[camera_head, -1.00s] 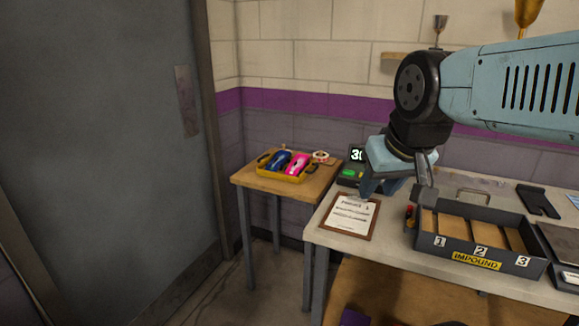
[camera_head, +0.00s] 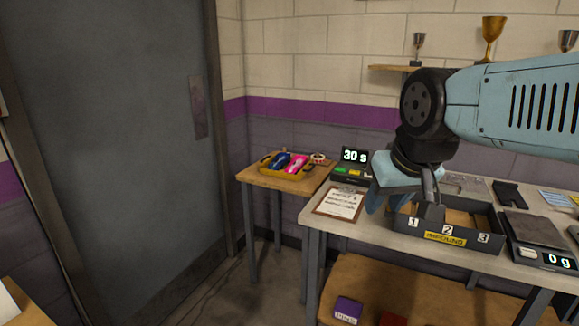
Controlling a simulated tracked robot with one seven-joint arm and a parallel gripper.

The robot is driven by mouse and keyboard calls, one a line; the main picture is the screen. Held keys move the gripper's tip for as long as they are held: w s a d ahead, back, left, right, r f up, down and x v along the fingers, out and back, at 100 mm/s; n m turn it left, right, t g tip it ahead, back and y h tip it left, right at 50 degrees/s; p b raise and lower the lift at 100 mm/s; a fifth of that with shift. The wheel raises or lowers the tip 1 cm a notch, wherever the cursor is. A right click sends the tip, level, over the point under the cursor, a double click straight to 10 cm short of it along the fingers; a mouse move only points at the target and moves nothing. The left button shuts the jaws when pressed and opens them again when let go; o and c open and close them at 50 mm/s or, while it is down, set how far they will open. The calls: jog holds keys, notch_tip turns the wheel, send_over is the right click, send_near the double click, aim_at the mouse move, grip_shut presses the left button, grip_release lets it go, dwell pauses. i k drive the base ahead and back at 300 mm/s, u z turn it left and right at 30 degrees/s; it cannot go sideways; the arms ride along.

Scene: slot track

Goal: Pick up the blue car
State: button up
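The workbench (camera_head: 345,225) carries a clipboard (camera_head: 335,204), a timer reading 30 s (camera_head: 354,156), a numbered impound box (camera_head: 470,242) and a scale (camera_head: 535,232). A roll of tape (camera_head: 318,158) is behind the tray. A grey door (camera_head: 110,150) stands at left. Trophies stand on a wall shelf.

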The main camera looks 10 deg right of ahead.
aim_at(280, 160)
jog(key=u, duration=0.15)
jog(key=i, duration=1.2)
jog(key=u, duration=0.45)
